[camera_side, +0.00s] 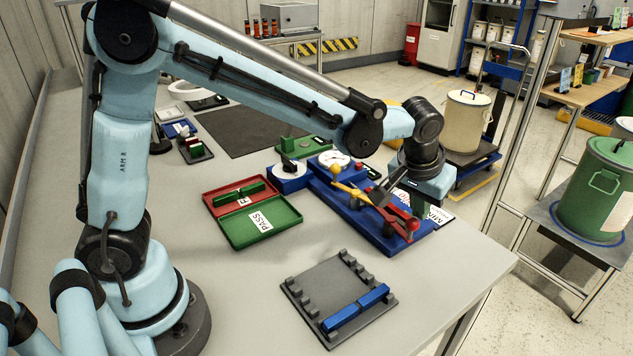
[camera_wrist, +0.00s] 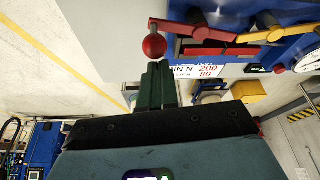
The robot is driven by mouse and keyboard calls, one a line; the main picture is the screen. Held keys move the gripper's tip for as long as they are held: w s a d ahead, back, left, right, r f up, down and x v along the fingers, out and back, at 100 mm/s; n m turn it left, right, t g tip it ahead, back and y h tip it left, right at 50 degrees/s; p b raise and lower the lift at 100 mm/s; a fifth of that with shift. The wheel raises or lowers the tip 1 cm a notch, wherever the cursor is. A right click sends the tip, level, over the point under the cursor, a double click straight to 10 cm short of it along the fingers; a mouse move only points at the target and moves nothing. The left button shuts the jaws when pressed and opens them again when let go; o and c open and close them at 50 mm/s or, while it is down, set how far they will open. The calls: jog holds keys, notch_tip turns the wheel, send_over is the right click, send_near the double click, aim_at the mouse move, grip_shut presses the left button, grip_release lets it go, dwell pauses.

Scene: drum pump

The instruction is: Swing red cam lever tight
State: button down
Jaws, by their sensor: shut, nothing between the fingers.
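The red cam lever shows in the side view on the right end of a blue fixture (camera_side: 348,202), its red ball knob (camera_side: 412,224) near the front right corner. In the wrist view the red lever (camera_wrist: 200,31) runs right from its red ball (camera_wrist: 154,46). My gripper (camera_side: 378,196) is shut and empty, above the fixture. In the wrist view its fingertips (camera_wrist: 157,68) lie together just below the ball; I cannot tell whether they touch it. A yellow lever (camera_side: 348,188) with a yellow ball stands beside it, also in the wrist view (camera_wrist: 262,36).
A white dial gauge (camera_side: 334,159) sits at the fixture's back. A red tray (camera_side: 215,204) and a green PASS tray (camera_side: 285,215) lie to its left. A grey rack (camera_side: 322,283) with blue bars is in front. The table between them is clear.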

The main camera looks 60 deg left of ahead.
jog(key=shift+s, duration=0.15)
dwell(0.4)
jog(key=s+m, duration=0.1)
jog(key=m, duration=0.1)
jog(key=s+m+h, duration=0.1)
jog(key=m, duration=0.1)
jog(key=shift+s+a+m+h, duration=0.1)
jog(key=shift+a+m+h, duration=0.05)
jog(key=shift+m+h, duration=0.2)
jog(key=s+a+m+h, duration=0.1)
jog(key=m, duration=0.2)
jog(key=s+a+m+g, duration=0.1)
jog(key=m, duration=0.3)
jog(key=s+a+m+g+h, duration=0.1)
jog(key=m, duration=0.2)
jog(key=shift+s+a+h, duration=0.35)
jog(key=shift+a, duration=0.2)
jog(key=shift+d, duration=0.1)
